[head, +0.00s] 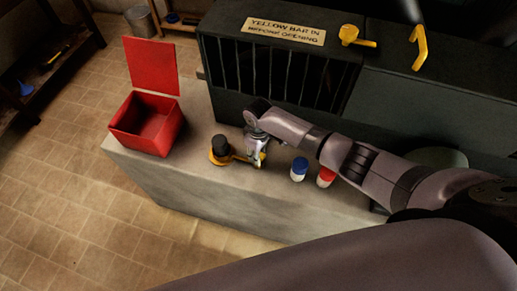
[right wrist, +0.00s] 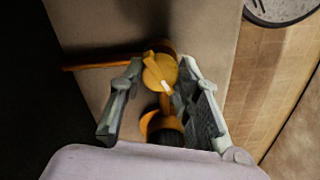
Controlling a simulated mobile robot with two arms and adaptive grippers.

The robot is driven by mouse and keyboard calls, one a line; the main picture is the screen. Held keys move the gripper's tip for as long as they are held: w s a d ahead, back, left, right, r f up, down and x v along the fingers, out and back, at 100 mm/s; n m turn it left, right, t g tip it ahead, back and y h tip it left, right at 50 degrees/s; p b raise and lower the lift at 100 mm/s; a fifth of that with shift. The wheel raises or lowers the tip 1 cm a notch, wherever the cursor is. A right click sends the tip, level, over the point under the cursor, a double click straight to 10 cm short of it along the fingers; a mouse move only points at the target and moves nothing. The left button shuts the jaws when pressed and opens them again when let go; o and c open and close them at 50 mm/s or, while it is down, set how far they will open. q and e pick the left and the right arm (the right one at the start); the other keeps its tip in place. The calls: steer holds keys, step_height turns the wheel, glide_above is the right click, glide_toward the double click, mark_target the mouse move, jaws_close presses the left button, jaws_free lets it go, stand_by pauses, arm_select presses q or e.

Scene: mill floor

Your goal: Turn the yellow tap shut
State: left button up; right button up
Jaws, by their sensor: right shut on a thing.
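The yellow tap is on the grey stone bench; its rounded yellow head (right wrist: 160,72) is between the fingers in the right wrist view. A yellow part with a dark knob (head: 219,147) is beside the gripper in the head view and also shows in the right wrist view (right wrist: 164,131). My right gripper (head: 257,157) points down at the bench and is shut on the tap; it also shows in the right wrist view (right wrist: 163,85). The gripper partly hides the tap in the head view. My left gripper is not in view.
An open red box (head: 146,126) stands left on the bench (head: 190,183). A blue-and-white jar (head: 299,170) and a red-and-white one (head: 325,177) stand right of the gripper. Behind is a dark barred cabinet (head: 225,65) with a sign (head: 284,31) and yellow handles (head: 420,48).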

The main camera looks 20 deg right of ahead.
steer(key=m+p, duration=0.1)
steer(key=m, duration=0.2)
steer(key=shift+r+p, duration=0.1)
steer(key=shift+p, duration=0.3)
steer(key=shift+m+p, duration=0.45)
steer(key=shift+m, duration=0.65)
steer(key=o, duration=1.1)
steer(key=shift+o, duration=0.2)
step_height(320, 180, up, 12)
